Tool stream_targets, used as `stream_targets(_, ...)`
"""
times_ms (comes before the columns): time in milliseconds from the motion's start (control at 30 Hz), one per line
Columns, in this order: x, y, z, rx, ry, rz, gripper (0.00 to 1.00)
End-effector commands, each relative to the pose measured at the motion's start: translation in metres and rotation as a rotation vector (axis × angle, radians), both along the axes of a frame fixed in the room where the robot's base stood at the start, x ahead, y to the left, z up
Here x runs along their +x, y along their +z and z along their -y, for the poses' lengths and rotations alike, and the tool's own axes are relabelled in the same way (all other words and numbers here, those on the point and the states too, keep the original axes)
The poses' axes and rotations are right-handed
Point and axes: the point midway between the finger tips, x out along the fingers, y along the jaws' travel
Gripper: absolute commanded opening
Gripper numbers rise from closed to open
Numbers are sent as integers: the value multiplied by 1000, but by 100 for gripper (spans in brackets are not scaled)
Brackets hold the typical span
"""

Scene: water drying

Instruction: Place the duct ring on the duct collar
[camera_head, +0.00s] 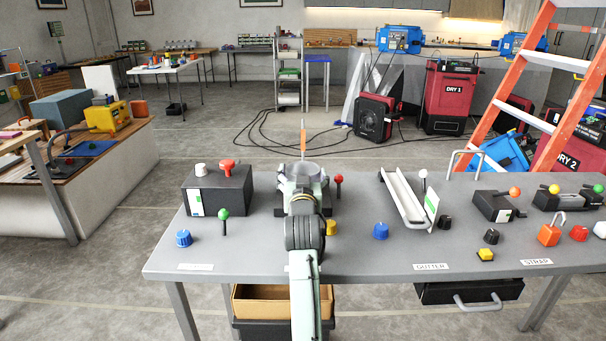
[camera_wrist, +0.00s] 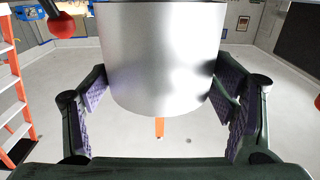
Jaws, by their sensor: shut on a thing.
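The duct ring, a smooth silver cylinder (camera_wrist: 158,60), fills the upper middle of the wrist view between my gripper's purple pads (camera_wrist: 160,95). My gripper (camera_head: 304,180) is shut on it. In the head view the ring (camera_head: 312,167) shows as a grey rim just beyond my gripper, over a dark fixture (camera_head: 327,211) on the table. My arm and gripper cover most of that fixture. I cannot make out the duct collar, nor whether the ring touches it. A thin orange upright piece (camera_head: 303,137) stands behind the ring; it also shows in the wrist view (camera_wrist: 159,127).
A red-topped knob (camera_head: 338,180) stands close to the right of the ring. A dark box (camera_head: 217,191) is at left, a white gutter (camera_head: 402,198) at right. Blue (camera_head: 381,231) and yellow (camera_head: 331,228) knobs sit nearby. Bare tabletop (camera_head: 265,250) lies in front.

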Motion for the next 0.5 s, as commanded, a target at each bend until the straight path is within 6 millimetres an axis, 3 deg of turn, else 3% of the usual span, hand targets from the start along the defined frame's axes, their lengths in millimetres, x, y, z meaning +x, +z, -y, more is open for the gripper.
stream_targets(133,0,-5,0,0,0,0,49)
stream_targets(167,0,-5,0,0,0,-1,78)
stream_targets(500,0,-4,0,0,0,-1,98)
